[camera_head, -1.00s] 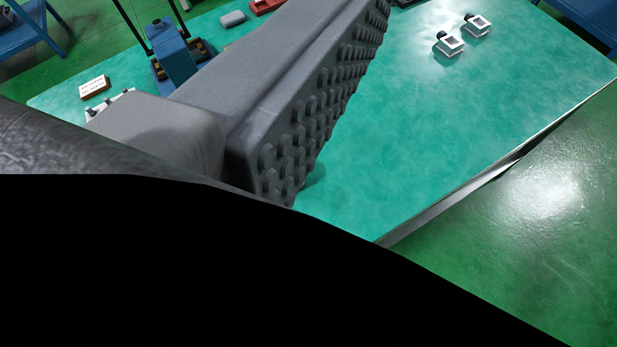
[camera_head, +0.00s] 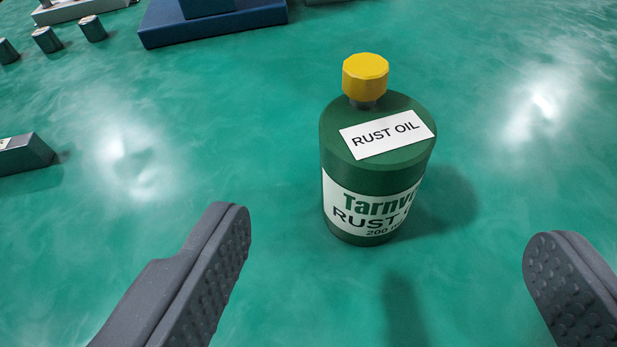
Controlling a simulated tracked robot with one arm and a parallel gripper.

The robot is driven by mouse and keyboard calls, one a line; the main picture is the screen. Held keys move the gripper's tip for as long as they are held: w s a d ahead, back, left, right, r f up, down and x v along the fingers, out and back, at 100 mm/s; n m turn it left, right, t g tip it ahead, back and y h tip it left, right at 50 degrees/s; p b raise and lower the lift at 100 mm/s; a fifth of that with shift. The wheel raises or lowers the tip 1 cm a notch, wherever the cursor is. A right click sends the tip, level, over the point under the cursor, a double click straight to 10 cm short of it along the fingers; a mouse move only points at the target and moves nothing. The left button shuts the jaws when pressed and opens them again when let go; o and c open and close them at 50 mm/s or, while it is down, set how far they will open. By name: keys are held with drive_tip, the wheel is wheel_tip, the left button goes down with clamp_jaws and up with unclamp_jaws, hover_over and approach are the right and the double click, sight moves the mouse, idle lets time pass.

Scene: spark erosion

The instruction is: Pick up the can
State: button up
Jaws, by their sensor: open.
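The can (camera_head: 375,165) is a dark green round container with a yellow cap and white labels reading "RUST OIL". It stands upright on the green tabletop (camera_head: 270,130), right of the picture's middle. My gripper (camera_head: 385,235) is open, with one dark grey studded finger at the lower left and the other at the lower right. The can stands beyond the fingertips, in line with the gap between them and nearer the middle of it than either finger. Neither finger appears to touch it. Nothing hides the can.
A blue base (camera_head: 215,22) stands at the back, left of the can. Several small dark cylinders, one of them here (camera_head: 93,28), stand at the upper left. A dark block (camera_head: 24,153) lies at the left edge. The tabletop around the can is clear.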

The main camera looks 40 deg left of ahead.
sight(372, 124)
drive_tip(key=b+x, duration=0.1)
drive_tip(key=x, duration=0.5)
drive_tip(key=shift+w, duration=0.15)
drive_tip(key=shift+b+x, duration=1.15)
drive_tip(key=shift+x, duration=1.4)
drive_tip(key=shift+w+a, duration=0.15)
drive_tip(key=shift+a, duration=0.15)
drive_tip(key=c, duration=1.2)
